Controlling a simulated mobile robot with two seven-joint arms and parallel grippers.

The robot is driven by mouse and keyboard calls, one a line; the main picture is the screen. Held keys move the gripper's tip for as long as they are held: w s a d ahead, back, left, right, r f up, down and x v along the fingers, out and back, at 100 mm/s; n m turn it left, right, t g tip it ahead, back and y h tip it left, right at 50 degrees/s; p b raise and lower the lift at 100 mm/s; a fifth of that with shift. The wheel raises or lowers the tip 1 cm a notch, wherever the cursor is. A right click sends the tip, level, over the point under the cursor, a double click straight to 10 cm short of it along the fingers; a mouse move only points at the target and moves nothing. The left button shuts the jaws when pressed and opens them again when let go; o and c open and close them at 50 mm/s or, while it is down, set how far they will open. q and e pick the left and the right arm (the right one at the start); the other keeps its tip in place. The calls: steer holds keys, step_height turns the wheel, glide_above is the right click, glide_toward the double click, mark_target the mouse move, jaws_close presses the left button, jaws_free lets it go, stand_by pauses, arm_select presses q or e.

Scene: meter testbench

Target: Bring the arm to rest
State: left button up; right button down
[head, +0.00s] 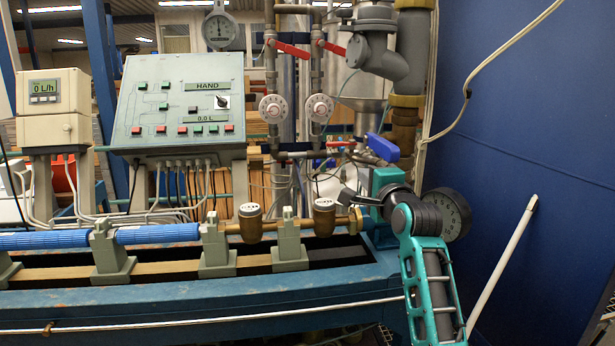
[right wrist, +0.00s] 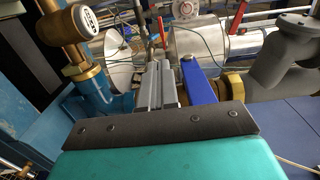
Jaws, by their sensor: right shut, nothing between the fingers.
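My right arm (head: 435,275), teal and black, rises from the lower right in the head view. Its right gripper (head: 349,197) points left and away, in front of the right end of the bench. In the right wrist view the grey fingers of the right gripper (right wrist: 160,84) are together, with nothing between them. A blue valve handle (head: 383,148) is close behind the gripper in the head view; it also shows beside the fingers in the right wrist view (right wrist: 198,82). I cannot tell the gap between them. My left gripper is not in view.
The blue bench (head: 200,328) carries brass meters (head: 250,222) and clamps in a row. A control panel (head: 180,105) stands behind, with red-handled valves (head: 292,50) and grey pipes beside it. A blue wall (head: 540,120) closes the right side.

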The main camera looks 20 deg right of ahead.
steer(key=s+a+f+n+g+y, duration=0.15)
steer(key=s+a+f+n, duration=0.35)
steer(key=f, duration=0.5)
steer(key=s+a+f+n+g+y, duration=0.1)
steer(key=s+a+f+n+g, duration=0.15)
steer(key=s+f+n, duration=0.65)
steer(key=s+a+f+n+g+y, duration=0.15)
steer(key=s+a+f, duration=0.25)
steer(key=f, duration=0.8)
steer(key=s+a+f+n, duration=0.3)
steer(key=s, duration=0.3)
steer(key=s+a+f+n+g, duration=0.1)
steer(key=s+a+f+n, duration=0.2)
steer(key=s, duration=0.4)
steer(key=shift+s+f+n+y, duration=0.15)
steer(key=shift+f+n+y, duration=0.25)
steer(key=shift+f, duration=0.35)
steer(key=c, duration=1.8)
jaws_free()
steer(key=shift+g, duration=0.25)
